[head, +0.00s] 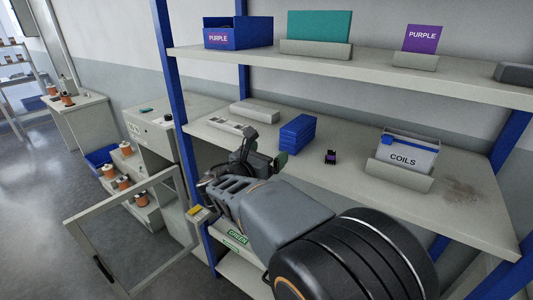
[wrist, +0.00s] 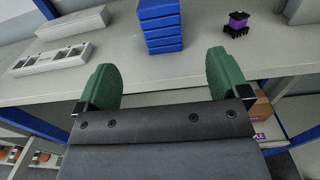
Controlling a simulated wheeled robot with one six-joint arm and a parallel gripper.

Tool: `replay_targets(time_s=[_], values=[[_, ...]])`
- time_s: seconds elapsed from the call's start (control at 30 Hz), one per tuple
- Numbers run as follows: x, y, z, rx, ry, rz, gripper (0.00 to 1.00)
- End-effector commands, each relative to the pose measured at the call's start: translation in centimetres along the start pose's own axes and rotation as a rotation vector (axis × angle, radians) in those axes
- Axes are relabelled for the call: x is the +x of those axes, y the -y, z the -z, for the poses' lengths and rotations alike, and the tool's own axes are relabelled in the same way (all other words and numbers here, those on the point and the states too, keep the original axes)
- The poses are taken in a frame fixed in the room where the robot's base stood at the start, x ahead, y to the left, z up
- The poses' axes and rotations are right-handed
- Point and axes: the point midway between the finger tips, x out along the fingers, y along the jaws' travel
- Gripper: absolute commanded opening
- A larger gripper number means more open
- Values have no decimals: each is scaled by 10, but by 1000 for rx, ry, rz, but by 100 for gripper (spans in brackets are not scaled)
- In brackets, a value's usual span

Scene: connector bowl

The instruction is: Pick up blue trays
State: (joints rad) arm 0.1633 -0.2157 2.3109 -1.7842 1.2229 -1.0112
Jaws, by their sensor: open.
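A stack of several blue trays (head: 297,134) stands on the lower shelf, near its middle. In the wrist view the blue trays (wrist: 161,26) are ahead of my gripper, roughly between the lines of its two fingers. My gripper (wrist: 164,82) is open, with green finger pads spread wide and nothing between them. In the head view my gripper (head: 272,160) is over the shelf's front part, left of the stack and apart from it. One finger is largely hidden behind the wrist there.
A small black and purple connector (head: 330,157) lies right of the stack. A COILS bin (head: 408,153) stands further right. Grey holders (head: 255,111) lie left. An upper shelf (head: 370,67) with a PURPLE bin (head: 237,33) overhangs. A blue post (head: 172,90) rises at the left.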

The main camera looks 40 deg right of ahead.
Motion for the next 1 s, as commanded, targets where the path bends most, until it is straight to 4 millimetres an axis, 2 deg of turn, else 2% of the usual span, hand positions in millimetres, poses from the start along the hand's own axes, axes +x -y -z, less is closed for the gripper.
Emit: replay_targets(time_s=[0.17, 0.27, 0.7, 1.0], values=[[6, 0, -1, 2, 0, 1, 94], [16, 0, -1, 1, -1, 4, 94], [93, 1, -1, 1, -3, 4, 94], [128, 0, 0, 1, -2, 1, 94]])
